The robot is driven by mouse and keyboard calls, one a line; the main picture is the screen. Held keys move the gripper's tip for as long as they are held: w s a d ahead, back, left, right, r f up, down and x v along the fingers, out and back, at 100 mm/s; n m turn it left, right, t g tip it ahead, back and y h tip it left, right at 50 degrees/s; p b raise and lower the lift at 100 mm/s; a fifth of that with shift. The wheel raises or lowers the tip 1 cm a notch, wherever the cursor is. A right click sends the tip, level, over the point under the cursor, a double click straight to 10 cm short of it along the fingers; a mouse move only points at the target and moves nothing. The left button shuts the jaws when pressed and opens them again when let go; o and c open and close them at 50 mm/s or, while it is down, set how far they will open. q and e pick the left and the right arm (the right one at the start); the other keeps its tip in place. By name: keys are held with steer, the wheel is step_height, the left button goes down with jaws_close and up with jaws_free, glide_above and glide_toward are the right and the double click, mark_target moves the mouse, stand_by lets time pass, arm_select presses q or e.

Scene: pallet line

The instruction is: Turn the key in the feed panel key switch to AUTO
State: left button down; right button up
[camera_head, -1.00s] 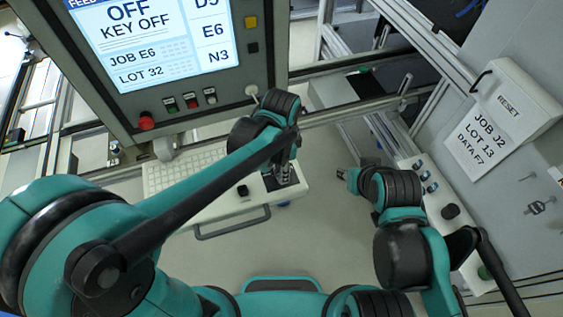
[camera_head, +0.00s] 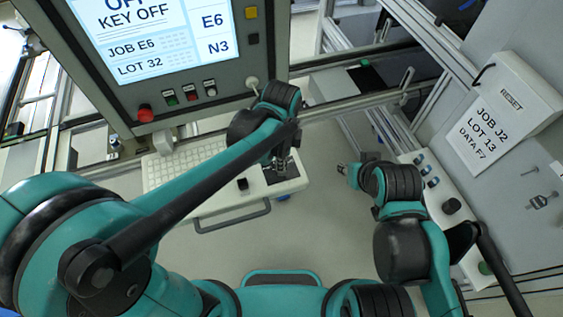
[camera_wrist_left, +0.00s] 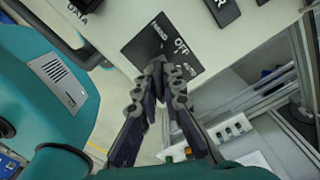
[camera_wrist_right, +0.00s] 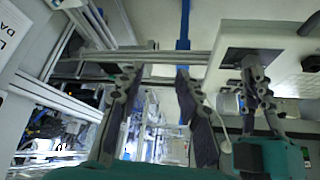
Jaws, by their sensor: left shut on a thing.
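The feed panel screen (camera_head: 150,35) reads KEY OFF in the head view. The key switch is a dark plate (camera_head: 287,172) at the right end of the panel's white keyboard shelf (camera_head: 215,195). In the left wrist view its plate (camera_wrist_left: 143,48) bears the labels HAND, OFF and AUTO. My left gripper (camera_head: 280,163) is at this plate; its fingertips (camera_wrist_left: 165,68) are together on the key, which they hide. Which label the key points to cannot be seen directly. My right gripper (camera_head: 343,168) is empty, with its fingers (camera_wrist_right: 155,75) apart, to the right of the shelf.
A red button (camera_head: 145,113) and several small switches sit under the screen. A grey handle (camera_head: 232,216) fronts the shelf. At the right are a white RESET box (camera_head: 505,110), a control strip with buttons (camera_head: 450,206) and a hanging key (camera_head: 542,201). Rails run behind.

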arm_select(q)
steer(key=m, duration=0.4)
steer(key=c, duration=1.6)
jaws_free()
steer(key=o, duration=0.5)
steer(key=shift+r, duration=0.1)
steer(key=shift+r+p, duration=2.4)
steer(key=shift+r, duration=1)
